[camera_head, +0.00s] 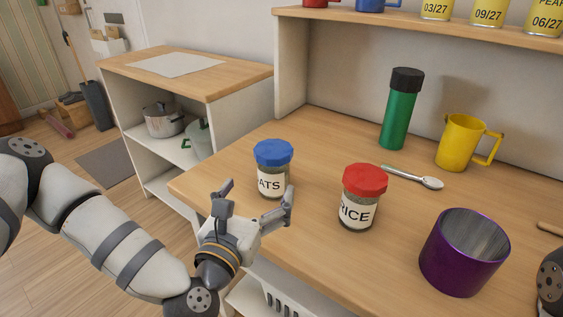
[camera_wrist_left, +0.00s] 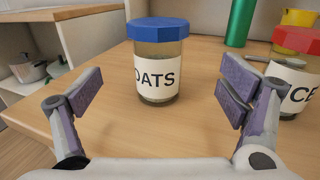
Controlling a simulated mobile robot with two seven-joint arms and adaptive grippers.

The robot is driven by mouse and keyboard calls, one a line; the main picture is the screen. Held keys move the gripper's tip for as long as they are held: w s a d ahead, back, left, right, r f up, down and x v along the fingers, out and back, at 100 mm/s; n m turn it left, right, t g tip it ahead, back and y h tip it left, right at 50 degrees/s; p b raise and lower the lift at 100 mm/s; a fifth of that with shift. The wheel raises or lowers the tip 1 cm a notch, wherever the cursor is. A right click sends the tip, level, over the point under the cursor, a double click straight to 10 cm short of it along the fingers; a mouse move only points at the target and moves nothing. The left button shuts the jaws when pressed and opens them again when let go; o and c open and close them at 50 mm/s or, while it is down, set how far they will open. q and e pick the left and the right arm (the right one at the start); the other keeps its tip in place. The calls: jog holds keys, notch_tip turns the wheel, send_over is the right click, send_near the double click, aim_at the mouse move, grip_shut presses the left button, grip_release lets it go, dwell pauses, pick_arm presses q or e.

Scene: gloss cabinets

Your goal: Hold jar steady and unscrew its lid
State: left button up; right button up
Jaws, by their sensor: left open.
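The oats jar (camera_head: 270,182) is clear with a blue lid (camera_head: 273,152) and stands upright near the counter's left front edge. A rice jar (camera_head: 357,212) with a red lid (camera_head: 365,179) stands to its right. My left gripper (camera_head: 256,194) is open, just in front of the oats jar. In the left wrist view the oats jar (camera_wrist_left: 157,73) stands between and beyond the spread fingers, apart from both. The rice jar (camera_wrist_left: 290,88) is partly hidden by the right-hand finger. The lids sit on both jars. My right gripper is out of view.
A purple pot (camera_head: 463,255) stands at the right front of the counter. A spoon (camera_head: 412,177), a green bottle (camera_head: 398,115) and a yellow mug (camera_head: 460,143) are behind the jars. A shelf with cans (camera_head: 488,10) runs above.

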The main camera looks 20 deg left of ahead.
aim_at(273, 162)
pick_arm(q)
jog(key=w, duration=1)
jog(key=shift+w+f, duration=0.1)
jog(key=c, duration=1.6)
